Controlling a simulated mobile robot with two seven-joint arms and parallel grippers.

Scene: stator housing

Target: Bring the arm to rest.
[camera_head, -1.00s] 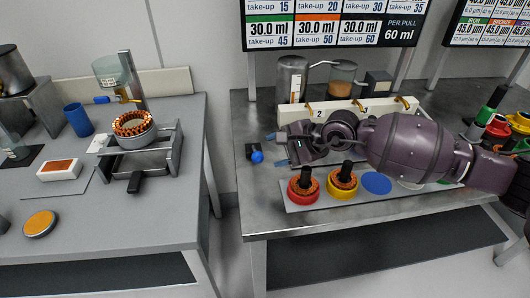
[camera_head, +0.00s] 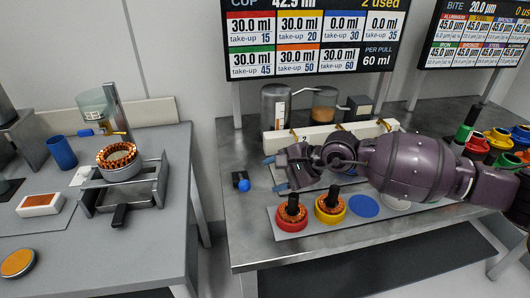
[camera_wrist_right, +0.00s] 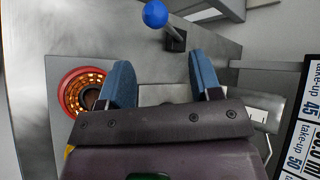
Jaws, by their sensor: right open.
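My right arm reaches in from the right over the right table in the head view. Its right gripper (camera_head: 270,173) points left, with blue fingertips apart and nothing between them. The fingers also show apart and empty in the wrist view (camera_wrist_right: 163,85). A blue-knobbed lever (camera_head: 241,181) stands left of the gripper, apart from it; its blue ball (camera_wrist_right: 155,13) lies beyond the fingertips in the wrist view. A red cup with a copper-wound stator (camera_head: 291,215) and a yellow one (camera_head: 330,208) stand in front of the arm. My left gripper does not show.
The cups stand on a grey strip with a bare blue disc (camera_head: 363,205). Behind the arm are a white block (camera_head: 297,140) and a metal canister (camera_head: 274,104). Coloured bins (camera_head: 497,138) crowd the right. A left table (camera_head: 65,262) holds a stator in a metal stand (camera_head: 122,172).

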